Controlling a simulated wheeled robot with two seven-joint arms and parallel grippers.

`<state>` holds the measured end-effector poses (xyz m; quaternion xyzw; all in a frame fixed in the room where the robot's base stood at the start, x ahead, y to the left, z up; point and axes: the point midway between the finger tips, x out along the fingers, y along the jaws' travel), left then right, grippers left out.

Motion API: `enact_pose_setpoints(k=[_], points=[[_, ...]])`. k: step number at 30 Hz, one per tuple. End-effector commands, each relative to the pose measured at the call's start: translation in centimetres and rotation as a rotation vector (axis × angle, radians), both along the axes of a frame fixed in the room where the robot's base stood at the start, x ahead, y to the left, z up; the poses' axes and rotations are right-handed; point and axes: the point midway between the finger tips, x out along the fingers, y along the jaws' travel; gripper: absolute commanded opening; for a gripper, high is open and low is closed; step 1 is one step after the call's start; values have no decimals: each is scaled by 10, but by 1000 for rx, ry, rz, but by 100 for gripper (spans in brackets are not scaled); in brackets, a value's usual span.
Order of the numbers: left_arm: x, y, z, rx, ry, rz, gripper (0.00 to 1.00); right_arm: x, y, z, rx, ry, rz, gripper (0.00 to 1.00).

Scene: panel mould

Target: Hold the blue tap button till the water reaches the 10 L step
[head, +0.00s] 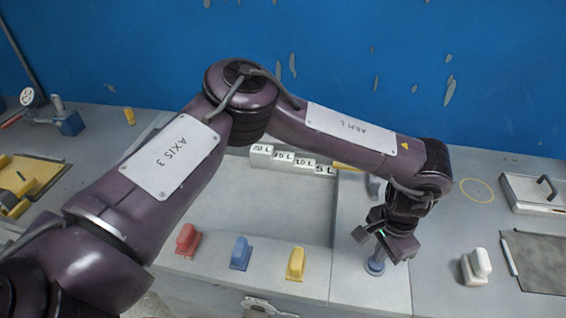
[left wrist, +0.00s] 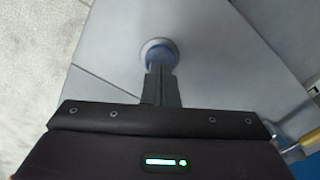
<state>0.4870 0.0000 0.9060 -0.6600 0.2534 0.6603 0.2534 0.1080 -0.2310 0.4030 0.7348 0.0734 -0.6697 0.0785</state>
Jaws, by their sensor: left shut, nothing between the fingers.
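The blue tap button (head: 375,267) sits on the grey ledge right of the basin (head: 265,205). My left gripper (head: 380,250) is shut and empty, pointing down at the button. In the left wrist view the shut fingertips (left wrist: 160,70) overlap the near edge of the blue button (left wrist: 158,51); I cannot tell whether they press it. White labelled steps descend to the right at the basin's back, with the 10 L step (head: 304,164) beside the 5 L step (head: 324,170). No clear water line shows in the basin. My right gripper is not in view.
Red (head: 187,240), blue (head: 240,253) and yellow (head: 295,264) handled blocks stand along the basin's front edge. A white-handled block (head: 476,266) stands right of the button. A lidded tray (head: 535,193) and dark mat (head: 537,260) lie farther right. My left arm crosses above the basin.

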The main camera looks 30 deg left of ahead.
Motion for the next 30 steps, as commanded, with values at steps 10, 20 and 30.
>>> enact_pose_setpoints(k=[10,20,30], points=[[0,0,0,0,0,0,0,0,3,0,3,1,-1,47],[0,0,-9,0,0,0,0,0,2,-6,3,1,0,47],[0,0,-19,0,0,0,0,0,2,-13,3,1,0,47]])
